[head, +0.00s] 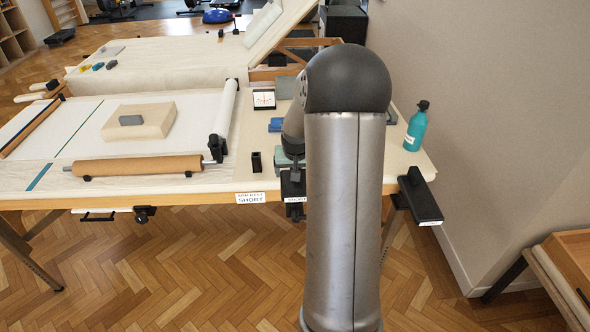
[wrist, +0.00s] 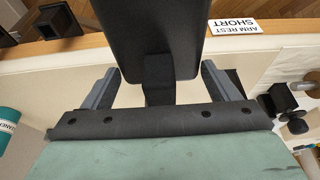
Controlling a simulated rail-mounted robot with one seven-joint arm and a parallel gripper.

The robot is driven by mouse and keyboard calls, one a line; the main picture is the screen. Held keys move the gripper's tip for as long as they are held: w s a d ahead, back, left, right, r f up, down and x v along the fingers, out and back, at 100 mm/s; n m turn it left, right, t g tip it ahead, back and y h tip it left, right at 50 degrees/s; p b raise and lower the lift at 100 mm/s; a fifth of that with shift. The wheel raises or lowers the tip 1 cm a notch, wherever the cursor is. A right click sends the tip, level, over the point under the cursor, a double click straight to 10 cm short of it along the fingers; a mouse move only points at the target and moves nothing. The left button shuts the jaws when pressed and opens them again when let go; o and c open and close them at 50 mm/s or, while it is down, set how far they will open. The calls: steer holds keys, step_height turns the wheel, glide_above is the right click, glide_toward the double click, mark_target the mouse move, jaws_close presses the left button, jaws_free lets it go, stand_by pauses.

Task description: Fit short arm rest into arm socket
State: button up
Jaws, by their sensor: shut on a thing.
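A black arm rest pad shows at the top middle of the wrist view (wrist: 150,35), with a narrow dark stem below it. A white label reading SHORT is beside the pad. A hollow black fitting (wrist: 58,20) shows at the table edge in the wrist view. I cannot tell whether it is the arm socket. The stem's far end is unclear.
A teal bottle (head: 416,127) stands at the table's right end. A long black piece (head: 420,197) juts out at the right corner. A small black holder (head: 256,162) and a brown roller (head: 135,165) lie left of my gripper. The front floor is clear.

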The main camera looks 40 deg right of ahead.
steer(key=shift+f+b, duration=1.6)
steer(key=shift+f, duration=0.5)
steer(key=o, duration=1.3)
steer(key=v, duration=1.7)
steer(key=shift+r+p, duration=0.3)
steer(key=shift+p, duration=0.05)
